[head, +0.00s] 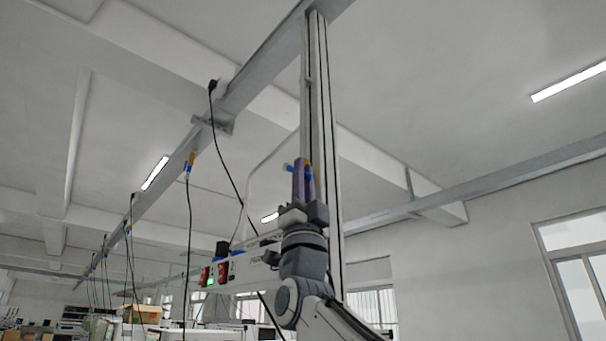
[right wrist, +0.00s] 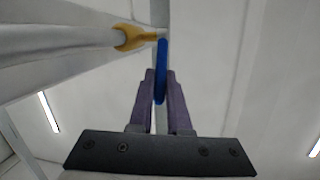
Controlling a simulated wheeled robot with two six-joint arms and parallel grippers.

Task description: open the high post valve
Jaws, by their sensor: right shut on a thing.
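The high post valve shows a yellow body (right wrist: 131,37) and a long blue handle (right wrist: 161,65) in the right wrist view. In the head view the blue handle (head: 289,168) shows as a small patch beside my fingers, high on the tall grey post (head: 318,70). My right gripper (head: 303,167) points upward in front of the post. Its purple fingers are shut on the blue handle, one on each side, as the right wrist view (right wrist: 160,75) shows. The fingers partly hide the valve in the head view. My left gripper is out of view.
A grey ceiling beam (head: 262,75) runs from the post's top to the left, with black cables (head: 190,220) hanging from it. A red and white unit (head: 222,272) is left of my right wrist. Open air lies right of the post.

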